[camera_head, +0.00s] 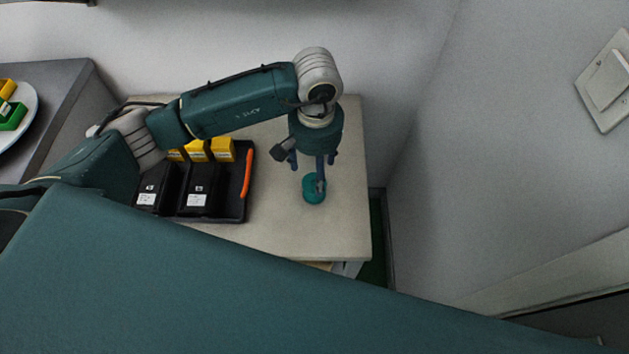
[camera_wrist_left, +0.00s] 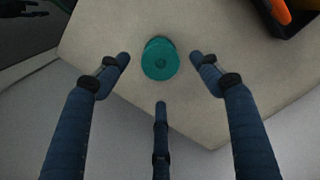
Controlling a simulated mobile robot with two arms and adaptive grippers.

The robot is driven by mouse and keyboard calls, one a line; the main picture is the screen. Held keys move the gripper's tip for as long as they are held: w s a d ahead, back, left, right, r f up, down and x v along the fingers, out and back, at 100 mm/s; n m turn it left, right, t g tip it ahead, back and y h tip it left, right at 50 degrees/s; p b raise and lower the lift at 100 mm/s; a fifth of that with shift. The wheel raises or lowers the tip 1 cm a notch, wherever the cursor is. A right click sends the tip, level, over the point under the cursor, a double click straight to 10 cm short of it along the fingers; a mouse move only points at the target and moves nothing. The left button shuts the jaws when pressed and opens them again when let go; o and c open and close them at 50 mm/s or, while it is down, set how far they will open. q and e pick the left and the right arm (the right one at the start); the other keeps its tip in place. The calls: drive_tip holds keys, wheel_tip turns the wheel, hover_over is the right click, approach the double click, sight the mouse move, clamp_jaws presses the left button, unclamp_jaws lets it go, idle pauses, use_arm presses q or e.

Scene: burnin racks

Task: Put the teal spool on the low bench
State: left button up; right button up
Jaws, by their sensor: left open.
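The teal spool (camera_head: 313,196) stands on the light bench top (camera_head: 290,235), near its right part. My left gripper (camera_head: 316,168) points down just above the spool, with its fingers apart. One finger overlaps the spool in the head view, so contact there cannot be told. In the left wrist view the spool (camera_wrist_left: 160,62) shows between and beyond the open fingers (camera_wrist_left: 160,78), with visible gaps to the side fingers. My right gripper is not in view.
A black tray (camera_head: 249,182) on the bench holds black and yellow blocks (camera_head: 222,150) and an orange item (camera_head: 247,173). A dark counter (camera_head: 60,85) with a plate (camera_head: 30,100) stands at the left. A wall bounds the right. Bare bench surrounds the spool.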

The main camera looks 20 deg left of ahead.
use_arm(q)
drive_tip(key=shift+r+b, duration=0.4)
drive_tip(key=shift+r, duration=1.9)
drive_tip(key=shift+s+f, duration=0.1)
